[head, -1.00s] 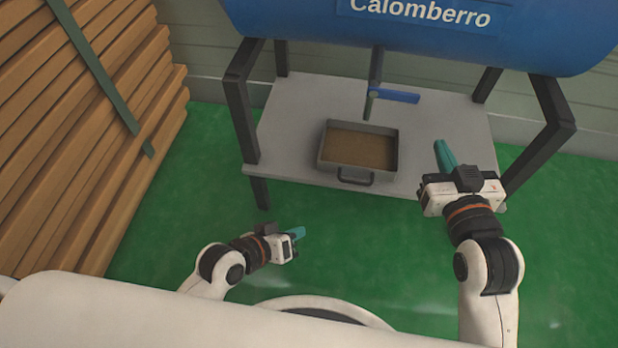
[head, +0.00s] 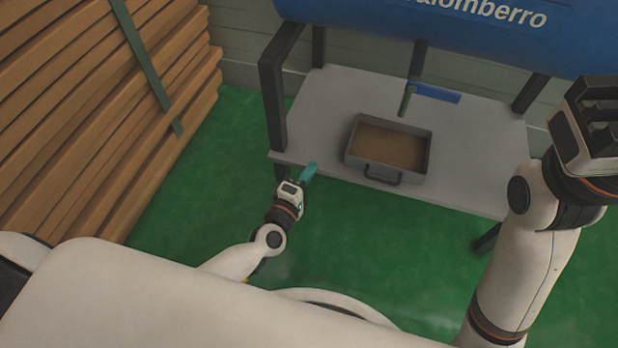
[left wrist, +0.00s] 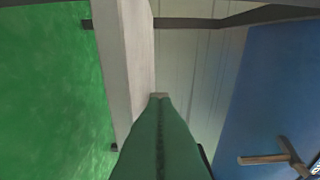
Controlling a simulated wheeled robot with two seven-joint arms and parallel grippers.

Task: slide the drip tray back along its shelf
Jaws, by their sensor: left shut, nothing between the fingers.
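The drip tray (head: 346,160) is a grey rectangular pan with brown contents and a dark front handle (head: 383,175). It sits on the grey shelf (head: 476,194) near the front edge, below the blue tank's tap. My left gripper (head: 309,172) is shut and empty, by the shelf's front edge, to the left of the tray and apart from it. Its teal fingers (left wrist: 160,140) show pressed together in the left wrist view, with the shelf edge (left wrist: 125,70) beside them. My right arm is raised at the right; its fingers are not visible in the head view.
A blue tank (head: 450,30) stands on dark legs (head: 272,100) over the shelf. A tap with a blue lever (head: 436,93) hangs above the tray. Strapped wooden planks (head: 90,110) are stacked at the left. The green floor (head: 200,190) between is clear.

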